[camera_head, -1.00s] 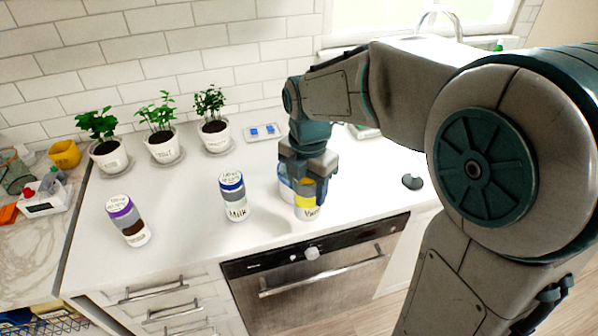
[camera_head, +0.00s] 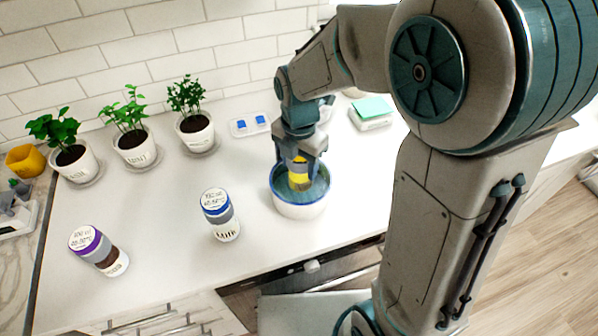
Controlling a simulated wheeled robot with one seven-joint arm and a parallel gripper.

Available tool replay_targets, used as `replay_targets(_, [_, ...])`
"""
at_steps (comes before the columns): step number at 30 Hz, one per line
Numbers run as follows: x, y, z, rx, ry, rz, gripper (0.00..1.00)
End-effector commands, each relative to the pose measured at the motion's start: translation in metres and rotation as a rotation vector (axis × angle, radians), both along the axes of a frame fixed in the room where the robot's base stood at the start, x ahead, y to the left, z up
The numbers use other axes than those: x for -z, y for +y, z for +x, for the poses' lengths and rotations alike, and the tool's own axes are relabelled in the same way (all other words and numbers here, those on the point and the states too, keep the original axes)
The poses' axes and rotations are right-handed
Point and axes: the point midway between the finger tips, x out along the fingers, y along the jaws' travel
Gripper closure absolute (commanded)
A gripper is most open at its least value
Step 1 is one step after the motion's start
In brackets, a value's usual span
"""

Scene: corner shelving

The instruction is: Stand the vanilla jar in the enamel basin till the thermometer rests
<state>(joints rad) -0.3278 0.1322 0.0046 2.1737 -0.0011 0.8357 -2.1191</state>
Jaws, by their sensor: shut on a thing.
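The vanilla jar (camera_head: 299,180), with a yellow band, is between the fingers of my gripper (camera_head: 299,163), which is shut on it. The jar is upright, its lower part inside the enamel basin (camera_head: 300,210), a white round basin with a blue rim. The basin's inside looks blue-green, perhaps liquid. I cannot tell whether the jar touches the basin floor. My fingers cover the jar's top. I cannot make out a thermometer.
A milk jar (camera_head: 221,215) and a purple-banded jar (camera_head: 99,250) stand left of the basin. Several potted herbs (camera_head: 135,147) line the wall. A small tray with blue pieces (camera_head: 250,124) and a white box with a green top (camera_head: 371,112) lie behind. The counter between is clear.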

Motion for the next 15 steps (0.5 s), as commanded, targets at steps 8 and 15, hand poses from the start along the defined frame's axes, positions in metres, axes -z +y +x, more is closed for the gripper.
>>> replay_targets(8, [0.034,-0.001,0.0,0.003,0.003,-0.001,0.77])
replay_targets(15, [0.04,-0.001,0.0,0.004,-0.001,0.001,0.77])
